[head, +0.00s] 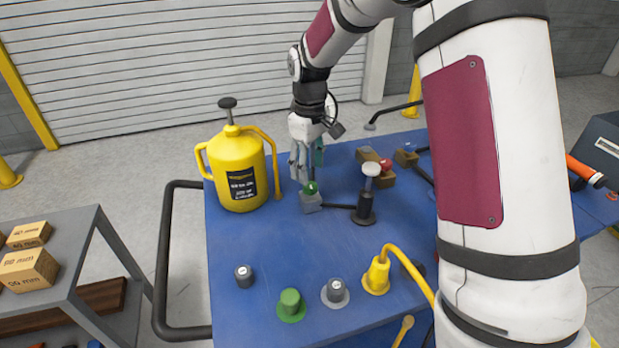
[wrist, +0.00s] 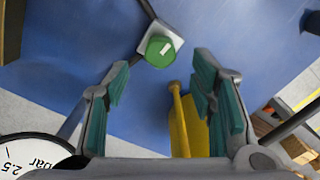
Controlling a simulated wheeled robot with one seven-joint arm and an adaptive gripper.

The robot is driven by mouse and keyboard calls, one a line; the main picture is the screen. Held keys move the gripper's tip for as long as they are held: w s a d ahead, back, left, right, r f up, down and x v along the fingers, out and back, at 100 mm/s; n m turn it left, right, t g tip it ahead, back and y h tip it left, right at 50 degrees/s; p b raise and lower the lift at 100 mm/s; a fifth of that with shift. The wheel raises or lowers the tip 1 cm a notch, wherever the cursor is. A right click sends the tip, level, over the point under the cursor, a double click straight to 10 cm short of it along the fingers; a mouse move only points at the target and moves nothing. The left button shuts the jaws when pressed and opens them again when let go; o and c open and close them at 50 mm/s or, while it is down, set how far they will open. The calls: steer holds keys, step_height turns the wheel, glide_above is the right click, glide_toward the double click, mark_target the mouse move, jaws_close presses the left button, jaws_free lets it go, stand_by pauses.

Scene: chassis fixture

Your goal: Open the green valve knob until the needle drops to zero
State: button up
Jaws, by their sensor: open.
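The green valve knob (wrist: 160,48) has a white mark on its top and sits on a pale square block in the wrist view. In the head view the green knob (head: 311,188) tops a small grey block near the far part of the blue table. My gripper (head: 305,168) points down just above and behind it. In the wrist view my gripper (wrist: 160,70) is open and empty, with the knob beyond its teal-padded fingertips. Part of a white gauge dial (wrist: 28,157) reads "2.5" and "bar" at lower left; no needle is visible on that part.
A yellow can (head: 238,170) stands left of the knob. A dark post with a pale round top (head: 370,172) stands to its right. Wooden blocks (head: 378,172) lie behind. A green cap (head: 290,304), grey knobs (head: 335,291) and a yellow pipe (head: 378,270) occupy the table front.

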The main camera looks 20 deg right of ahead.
mark_target(310, 185)
step_height(310, 185, up, 7)
stand_by(0.3)
steer(key=s+r+m+t, duration=0.1)
steer(key=s+r+m, duration=0.1)
steer(key=s+r, duration=0.45)
steer(key=s+r+m+t, duration=0.1)
steer(key=s+r, duration=0.3)
steer(key=s, duration=0.6)
steer(key=s+f+m+t, duration=0.2)
steer(key=s+m, duration=0.1)
steer(key=s, duration=1.3)
steer(key=shift+d+f+m, duration=0.15)
steer(key=shift+f+m, duration=0.15)
